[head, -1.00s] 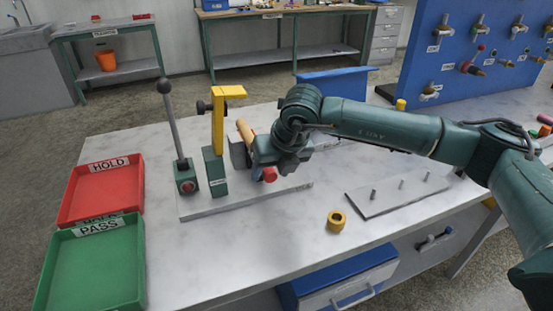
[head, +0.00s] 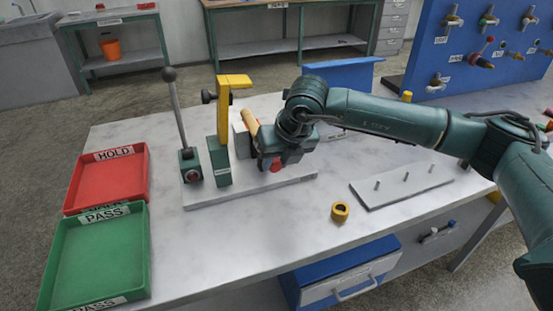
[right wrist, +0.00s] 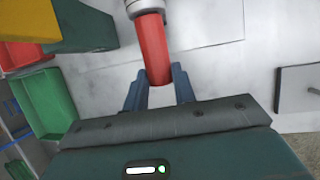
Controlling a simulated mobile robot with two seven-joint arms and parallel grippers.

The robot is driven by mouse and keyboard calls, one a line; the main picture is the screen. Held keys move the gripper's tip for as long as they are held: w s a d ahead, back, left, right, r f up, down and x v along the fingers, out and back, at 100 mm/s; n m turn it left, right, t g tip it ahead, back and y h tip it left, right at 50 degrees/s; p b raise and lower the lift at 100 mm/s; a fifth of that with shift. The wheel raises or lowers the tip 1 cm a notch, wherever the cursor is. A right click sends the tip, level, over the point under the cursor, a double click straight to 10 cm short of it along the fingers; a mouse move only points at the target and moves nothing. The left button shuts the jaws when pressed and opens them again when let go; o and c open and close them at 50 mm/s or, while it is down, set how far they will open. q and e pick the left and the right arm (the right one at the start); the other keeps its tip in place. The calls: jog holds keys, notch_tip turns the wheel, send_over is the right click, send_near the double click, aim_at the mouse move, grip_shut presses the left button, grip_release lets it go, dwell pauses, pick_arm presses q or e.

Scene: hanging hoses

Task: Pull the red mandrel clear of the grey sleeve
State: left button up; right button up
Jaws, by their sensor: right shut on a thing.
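The red mandrel (right wrist: 153,48) is a smooth red cylinder in the right wrist view. Its upper end meets the grey sleeve (right wrist: 142,6), which is cut off by the top edge. I cannot tell how much of the mandrel is inside the sleeve. The fingers of my right gripper (right wrist: 159,88) stand on either side of the mandrel's near end and are shut on it. In the head view the red end (head: 276,166) shows just below my right gripper (head: 270,158), and the sleeve is hidden there. My left gripper is out of view.
A yellow-topped post (head: 228,110) and a ball-topped lever (head: 178,115) stand left of my gripper on the grey base plate (head: 225,196). A red tray (head: 145,185) and a green tray (head: 145,250) lie at left.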

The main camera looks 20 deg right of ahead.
jog(key=shift+s+b, duration=0.4)
jog(key=shift+s, duration=0.25)
dwell(0.6)
jog(key=s+b, duration=0.1)
jog(key=s, duration=0.4)
jog(key=shift+d, duration=0.15)
dwell(0.8)
grip_shut()
jog(key=shift+s+r, duration=1.45)
jog(key=shift+s, duration=0.1)
jog(key=shift+f, duration=0.1)
